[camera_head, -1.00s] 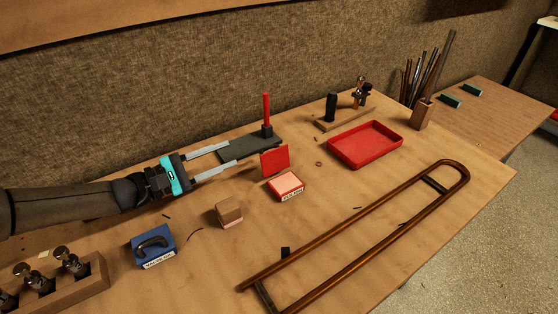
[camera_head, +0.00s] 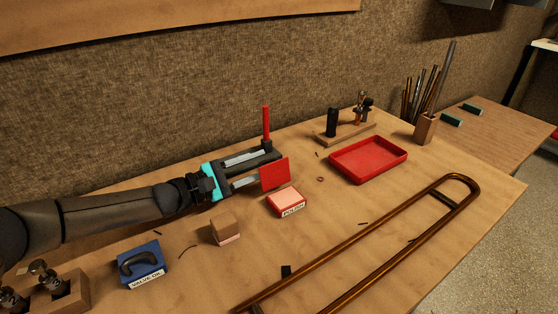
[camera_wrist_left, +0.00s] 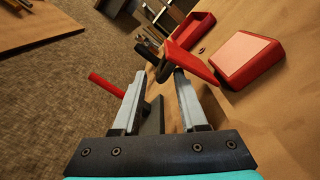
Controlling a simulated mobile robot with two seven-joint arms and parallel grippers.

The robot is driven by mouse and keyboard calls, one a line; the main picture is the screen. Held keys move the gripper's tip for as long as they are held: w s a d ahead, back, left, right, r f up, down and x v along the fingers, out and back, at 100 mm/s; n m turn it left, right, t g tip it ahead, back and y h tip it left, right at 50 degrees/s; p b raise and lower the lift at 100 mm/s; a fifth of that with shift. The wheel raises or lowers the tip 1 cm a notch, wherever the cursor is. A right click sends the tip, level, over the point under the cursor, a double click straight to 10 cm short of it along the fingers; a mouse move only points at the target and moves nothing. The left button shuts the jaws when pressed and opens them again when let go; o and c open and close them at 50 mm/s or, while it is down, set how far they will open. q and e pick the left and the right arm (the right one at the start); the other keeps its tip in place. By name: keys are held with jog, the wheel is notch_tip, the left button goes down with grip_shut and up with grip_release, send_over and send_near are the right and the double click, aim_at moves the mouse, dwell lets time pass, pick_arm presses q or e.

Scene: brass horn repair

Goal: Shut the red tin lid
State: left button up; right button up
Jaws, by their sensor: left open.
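The red tin (camera_head: 287,202) with a pale pink inside and a POLISH label sits on the bench. Its red lid (camera_head: 274,174) stands up at the tin's back edge, open. The tin (camera_wrist_left: 249,60) and lid (camera_wrist_left: 194,63) also show at the upper right of the left wrist view. My left gripper (camera_head: 259,166) is open with nothing held, behind and left of the lid. Its nearer finger ends close to the lid's left edge; I cannot tell if they touch. My right gripper is not in view.
A red-handled tool (camera_head: 266,126) stands upright on a dark base by my farther finger. A wooden block (camera_head: 224,228) and a blue VALVE OIL box (camera_head: 141,265) are to the front left. A red tray (camera_head: 368,160) and a long brass slide (camera_head: 380,238) lie to the right.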

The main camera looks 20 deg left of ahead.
aim_at(270, 160)
pick_arm(q)
jog(key=b+x, duration=0.1)
jog(key=x, duration=0.2)
jog(key=shift+w+d, duration=0.25)
jog(key=shift+b+x, duration=0.35)
jog(key=shift+x, duration=0.85)
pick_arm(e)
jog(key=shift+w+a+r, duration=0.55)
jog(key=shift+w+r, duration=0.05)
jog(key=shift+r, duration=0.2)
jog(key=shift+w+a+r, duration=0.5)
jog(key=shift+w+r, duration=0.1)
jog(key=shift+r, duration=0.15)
pick_arm(q)
grip_shut()
